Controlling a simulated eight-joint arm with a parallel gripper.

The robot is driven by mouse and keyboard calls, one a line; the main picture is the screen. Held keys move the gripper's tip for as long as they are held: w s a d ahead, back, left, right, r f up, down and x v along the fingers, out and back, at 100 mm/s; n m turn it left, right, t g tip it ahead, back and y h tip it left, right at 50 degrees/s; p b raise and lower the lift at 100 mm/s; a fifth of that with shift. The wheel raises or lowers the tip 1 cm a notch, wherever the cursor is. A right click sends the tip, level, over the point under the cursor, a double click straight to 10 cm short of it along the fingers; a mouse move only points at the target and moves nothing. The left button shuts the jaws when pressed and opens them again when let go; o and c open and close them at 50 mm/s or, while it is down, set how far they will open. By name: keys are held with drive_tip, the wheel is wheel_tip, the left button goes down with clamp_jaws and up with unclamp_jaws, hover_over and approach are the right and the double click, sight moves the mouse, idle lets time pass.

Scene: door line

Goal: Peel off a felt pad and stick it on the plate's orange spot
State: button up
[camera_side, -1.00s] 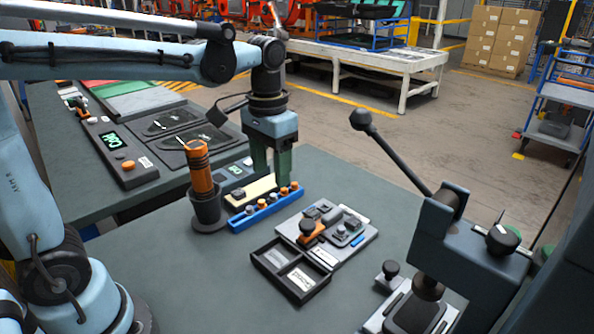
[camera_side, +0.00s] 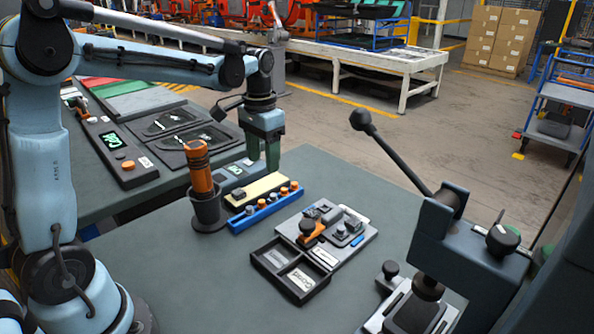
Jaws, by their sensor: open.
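My gripper (camera_side: 262,160) is open, pointing down just behind the cream strip; nothing shows between its fingers. The cream strip (camera_side: 264,186) lies on the bench with one small dark grey block or pad (camera_side: 238,194) at its left end. I cannot tell for sure that this is a felt pad. A grey plate (camera_side: 358,245) lies right of it, carrying dark parts and an orange-and-black clamp-like piece (camera_side: 310,232). No separate orange spot can be made out on the plate at this size.
A blue rack (camera_side: 262,212) with several orange and grey knobs lies in front of the strip. An orange-handled tool stands in a dark cup (camera_side: 208,212). A black two-part tray (camera_side: 275,262) lies in front of the plate. A lever press (camera_side: 460,245) stands at the right.

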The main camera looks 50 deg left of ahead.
hover_over(256, 188)
wheel_tip(256, 188, down, 5)
drive_tip(key=shift+r, duration=0.15)
wheel_tip(256, 188, down, 6)
drive_tip(key=shift+d+f, duration=0.1)
drive_tip(key=shift+f, duration=0.1)
wheel_tip(256, 188, up, 12)
drive_tip(key=shift+r, duration=0.15)
idle(0.4)
drive_tip(key=s+d+f+t, duration=0.1)
drive_tip(key=s+d+t, duration=0.6)
drive_tip(key=s+d, duration=0.7)
drive_tip(key=shift+d+f, duration=0.2)
drive_tip(key=shift+d, duration=1.05)
